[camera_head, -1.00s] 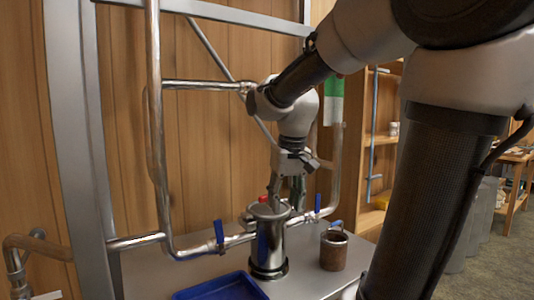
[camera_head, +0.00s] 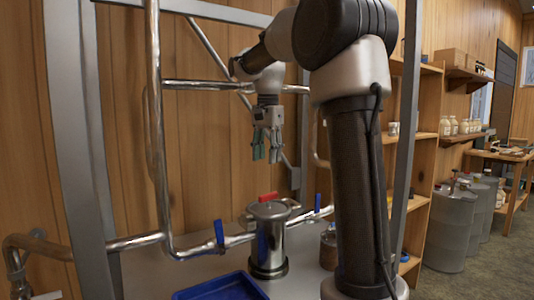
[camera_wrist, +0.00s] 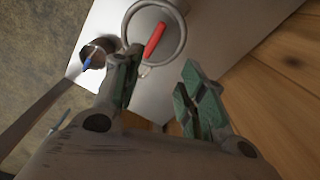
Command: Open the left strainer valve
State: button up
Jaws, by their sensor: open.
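The steel strainer canister (camera_head: 270,240) stands upright on the metal bench, with a red handle (camera_head: 268,197) on its lid. The left strainer valve has a blue lever (camera_head: 219,233) standing upright on the pipe left of the canister. Another blue lever (camera_head: 317,203) stands on the right pipe. My gripper (camera_head: 266,158) is open and empty, pointing down well above the canister. In the wrist view, my open fingers (camera_wrist: 160,90) frame the lid's rim and the red handle (camera_wrist: 154,40). The left valve is not clearly visible in the wrist view.
A blue tray (camera_head: 222,288) lies in front of the canister. A vertical steel pipe (camera_head: 156,120) and a grey frame post (camera_head: 78,130) stand at left. Shelves and drums (camera_head: 452,230) are at right.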

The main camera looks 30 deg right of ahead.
jog(key=shift+r, duration=0.15)
jog(key=shift+c, duration=0.8)
jog(key=s+a+f+y, duration=0.1)
jog(key=f, duration=0.1)
jog(key=s+a+f+m+y, duration=0.1)
jog(key=f, duration=0.1)
jog(key=s+a+f+m+g+y, duration=0.1)
jog(key=f+y, duration=0.1)
jog(key=shift+s+f, duration=0.2)
jog(key=shift+f, duration=0.15)
grip_shut()
jog(key=m+y, duration=0.2)
jog(key=y, duration=0.2)
send_near(224, 240)
jog(key=x, duration=0.4)
jog(key=shift+w+f, duration=0.15)
jog(key=shift+f, duration=0.2)
jog(key=shift+a, duration=0.1)
